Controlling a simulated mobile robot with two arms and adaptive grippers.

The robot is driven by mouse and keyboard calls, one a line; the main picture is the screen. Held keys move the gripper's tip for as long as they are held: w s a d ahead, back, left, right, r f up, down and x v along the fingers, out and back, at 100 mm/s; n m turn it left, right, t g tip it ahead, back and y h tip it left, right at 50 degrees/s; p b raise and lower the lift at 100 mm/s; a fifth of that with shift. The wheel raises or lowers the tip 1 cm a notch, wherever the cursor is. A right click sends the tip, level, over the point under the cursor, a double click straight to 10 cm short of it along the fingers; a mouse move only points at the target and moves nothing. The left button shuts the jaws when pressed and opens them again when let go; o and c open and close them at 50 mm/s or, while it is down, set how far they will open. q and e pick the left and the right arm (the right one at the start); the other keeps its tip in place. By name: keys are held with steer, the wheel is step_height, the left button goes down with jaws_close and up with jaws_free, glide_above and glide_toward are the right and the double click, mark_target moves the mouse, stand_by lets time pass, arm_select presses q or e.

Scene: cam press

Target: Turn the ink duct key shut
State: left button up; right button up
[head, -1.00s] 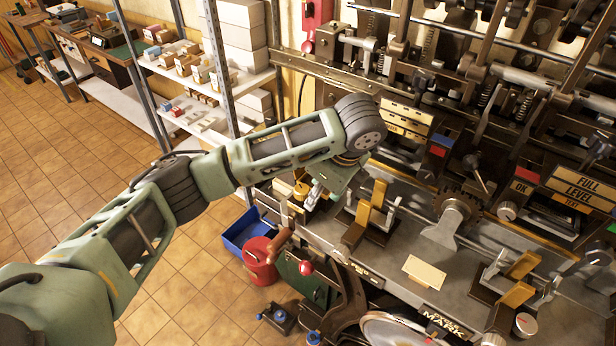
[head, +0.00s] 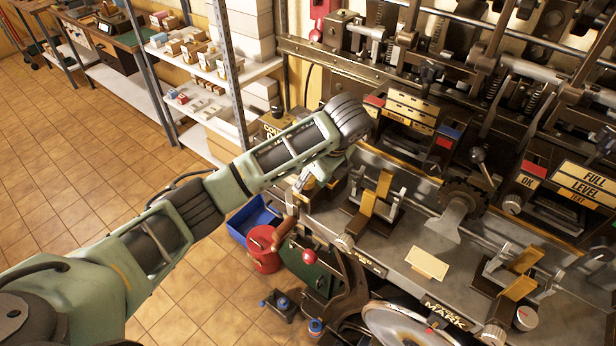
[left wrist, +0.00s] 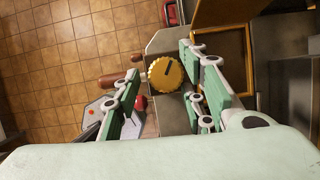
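A round ribbed yellow knob (left wrist: 165,74) with a dark line across its face shows in the left wrist view; it looks like the ink duct key. It sits at the end of a grey metal block. My left gripper (left wrist: 163,100) is open, with one green finger on each side of the knob. The right finger is close to the knob and the left finger stands apart from it; I cannot tell whether either touches. In the head view my left gripper (head: 312,180) is at the press's left end and the knob is hidden there. My right gripper is not in view.
The press bed (head: 395,265) runs right from my left gripper, with yellow-armed clamps (head: 377,196) close by. A blue bin (head: 252,222) and a red can (head: 264,250) stand below. Shelves (head: 205,75) stand behind the arm. The tiled floor at left is clear.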

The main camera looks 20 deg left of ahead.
arm_select(q)
steer(key=shift+c, duration=0.4)
steer(key=shift+w+f, duration=0.1)
jaws_close()
